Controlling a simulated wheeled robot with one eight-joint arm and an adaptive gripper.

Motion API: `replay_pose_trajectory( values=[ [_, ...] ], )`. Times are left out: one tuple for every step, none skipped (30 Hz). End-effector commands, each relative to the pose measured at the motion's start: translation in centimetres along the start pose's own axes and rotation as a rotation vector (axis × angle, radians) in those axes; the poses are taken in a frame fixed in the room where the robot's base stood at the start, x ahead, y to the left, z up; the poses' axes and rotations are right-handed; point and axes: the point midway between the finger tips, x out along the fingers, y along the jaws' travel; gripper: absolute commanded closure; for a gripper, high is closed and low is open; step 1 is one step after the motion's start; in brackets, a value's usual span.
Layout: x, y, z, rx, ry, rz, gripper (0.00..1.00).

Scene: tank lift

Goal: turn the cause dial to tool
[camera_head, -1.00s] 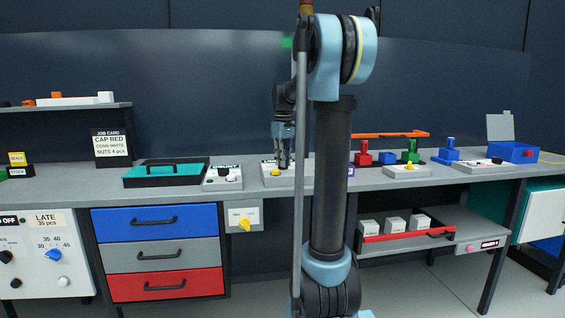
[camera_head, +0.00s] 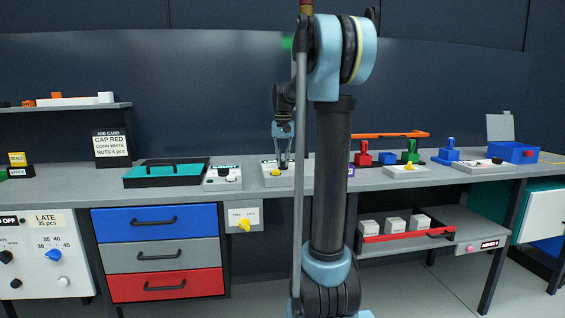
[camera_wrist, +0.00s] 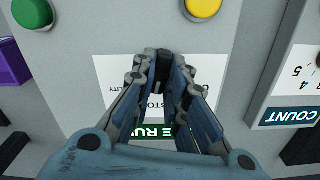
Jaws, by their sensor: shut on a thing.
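My gripper (camera_wrist: 163,62) points down at a grey control box (camera_wrist: 105,25) on the bench, its fingers drawn together over a white printed card (camera_wrist: 112,72). The cause dial is hidden between and under the fingertips, which are closed on it; its pointer and setting cannot be read. Most of the card's lettering is covered. A green button (camera_wrist: 32,12) and a yellow button (camera_wrist: 203,6) sit on the same box. In the head view my gripper (camera_head: 283,168) stands over this box beside the yellow button (camera_head: 275,172).
The count box (camera_wrist: 295,95) stands close beside the box; it also shows in the head view (camera_head: 222,182). Left of it lies a black tray (camera_head: 150,182) with a teal inside. Red, green and blue fixtures stand to the right. A purple block (camera_wrist: 12,62) is near the box.

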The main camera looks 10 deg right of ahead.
Motion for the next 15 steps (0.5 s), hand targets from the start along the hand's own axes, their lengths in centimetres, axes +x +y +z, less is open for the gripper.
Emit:
replay_pose_trajectory(
  values=[
    [-0.04, 0.05, -0.2, 0.023, 0.004, 0.001, 1.0],
    [-0.04, 0.05, -0.2, 0.034, 0.004, 0.001, 1.0],
    [-0.03, 0.05, -0.2, 0.05, 0.004, 0.001, 1.0],
    [-0.03, 0.05, -0.19, 0.06, 0.004, 0.001, 1.0],
    [-0.03, 0.04, -0.19, 0.068, 0.004, 0.0, 1.0],
    [-0.03, 0.04, -0.19, 0.079, 0.004, 0.0, 1.0],
    [-0.03, 0.04, -0.19, 0.086, 0.004, 0.0, 1.0],
    [-0.03, 0.04, -0.18, 0.091, 0.004, 0.0, 1.0],
    [-0.03, 0.04, -0.18, 0.097, 0.004, 0.0, 1.0],
    [-0.03, 0.04, -0.18, 0.101, 0.004, 0.0, 1.0],
    [-0.02, 0.03, -0.18, 0.104, 0.004, 0.0, 1.0],
    [-0.02, 0.03, -0.17, 0.108, 0.004, 0.0, 1.0],
    [-0.02, 0.03, -0.17, 0.109, 0.004, 0.0, 1.0],
    [-0.02, 0.03, -0.17, 0.11, 0.004, 0.0, 1.0],
    [-0.02, 0.03, -0.17, 0.111, 0.004, 0.0, 1.0]
  ],
)
